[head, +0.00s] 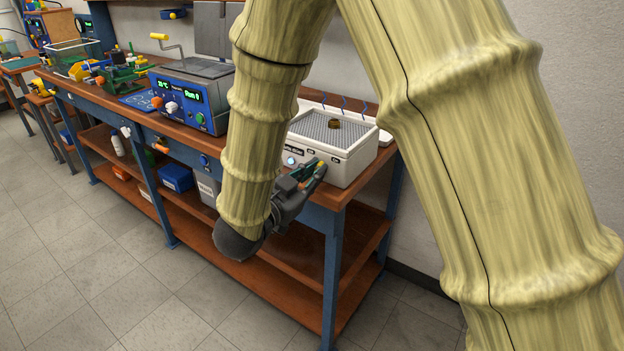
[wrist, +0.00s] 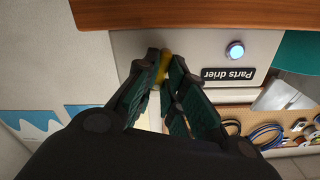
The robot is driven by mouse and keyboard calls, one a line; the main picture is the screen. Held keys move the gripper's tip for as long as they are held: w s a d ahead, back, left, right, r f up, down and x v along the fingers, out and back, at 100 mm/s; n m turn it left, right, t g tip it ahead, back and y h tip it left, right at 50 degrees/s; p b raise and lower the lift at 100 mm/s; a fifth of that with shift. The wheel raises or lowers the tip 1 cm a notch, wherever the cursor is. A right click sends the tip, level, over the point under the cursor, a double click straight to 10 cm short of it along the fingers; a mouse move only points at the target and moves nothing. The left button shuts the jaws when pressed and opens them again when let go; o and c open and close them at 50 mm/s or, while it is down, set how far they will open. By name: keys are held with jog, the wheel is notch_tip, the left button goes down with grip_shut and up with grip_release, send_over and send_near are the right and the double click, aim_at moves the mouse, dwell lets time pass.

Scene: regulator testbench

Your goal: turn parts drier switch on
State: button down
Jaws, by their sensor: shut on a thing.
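The parts drier (head: 345,163) is a white box with a mesh top at the right end of the bench. Its front carries a "Parts drier" label, upside down in the wrist view (wrist: 228,74), and a round, bright bluish-white light (wrist: 235,50), which also shows in the head view (head: 291,160). My gripper (head: 318,167) is at the drier's front face. In the wrist view its fingertips (wrist: 163,72) are closed on a small yellow switch (wrist: 163,62). The fingers hide much of the switch, so I cannot tell its exact position.
A small brass-coloured part (head: 334,124) lies on the drier's mesh. A blue unit with green displays (head: 188,103) stands left of the drier on the wooden bench. Below, a shelf (head: 200,209) holds boxes. The tiled floor (head: 130,270) in front is clear.

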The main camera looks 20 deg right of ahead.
jog(key=shift+m+b, duration=1.35)
jog(key=shift+m, duration=0.85)
jog(key=c, duration=1.5)
grip_release()
jog(key=shift+s, duration=0.1)
jog(key=v, duration=1.2)
